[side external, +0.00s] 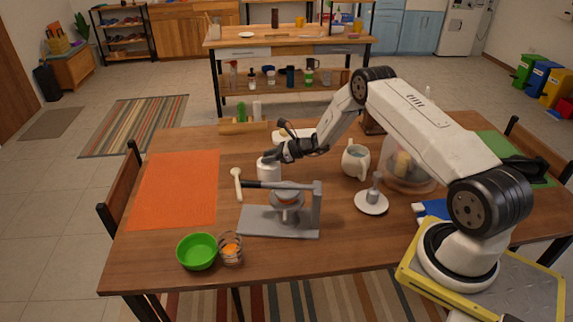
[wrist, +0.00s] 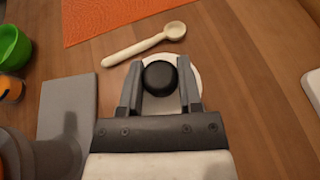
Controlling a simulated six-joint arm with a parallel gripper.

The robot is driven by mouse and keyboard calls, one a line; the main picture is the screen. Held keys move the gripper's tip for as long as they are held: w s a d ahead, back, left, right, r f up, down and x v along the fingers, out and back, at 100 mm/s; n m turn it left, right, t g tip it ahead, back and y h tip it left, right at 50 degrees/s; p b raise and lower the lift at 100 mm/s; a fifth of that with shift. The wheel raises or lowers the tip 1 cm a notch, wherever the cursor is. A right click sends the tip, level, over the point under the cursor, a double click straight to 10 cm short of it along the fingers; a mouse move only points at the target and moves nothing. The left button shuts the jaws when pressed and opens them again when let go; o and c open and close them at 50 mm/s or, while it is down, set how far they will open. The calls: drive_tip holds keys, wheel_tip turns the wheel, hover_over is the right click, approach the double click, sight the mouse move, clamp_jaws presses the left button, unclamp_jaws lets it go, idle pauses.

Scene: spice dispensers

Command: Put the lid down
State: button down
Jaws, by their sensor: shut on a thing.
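My gripper (side external: 273,157) reaches to the middle of the table from the right and points down. In the wrist view its fingers (wrist: 160,88) are shut around a round black knob (wrist: 160,78), which I take to be the lid's. A pale round rim (wrist: 196,76) shows just beyond and beside the knob. In the side view a white cylindrical container (side external: 268,172) stands directly below the fingertips. The fingers hide its top, so I cannot tell whether the lid touches it.
A wooden spoon (side external: 237,184) lies left of the container, by an orange mat (side external: 180,188). A grey press (side external: 279,222) stands in front. A white pitcher (side external: 355,161) and plate (side external: 371,203) are right.

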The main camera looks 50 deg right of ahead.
drive_tip(key=shift+c, duration=1.4)
unclamp_jaws()
drive_tip(key=shift+s, duration=0.1)
drive_tip(key=v, duration=0.7)
drive_tip(key=shift+s+d+r, duration=0.2)
drive_tip(key=shift+o, duration=0.5)
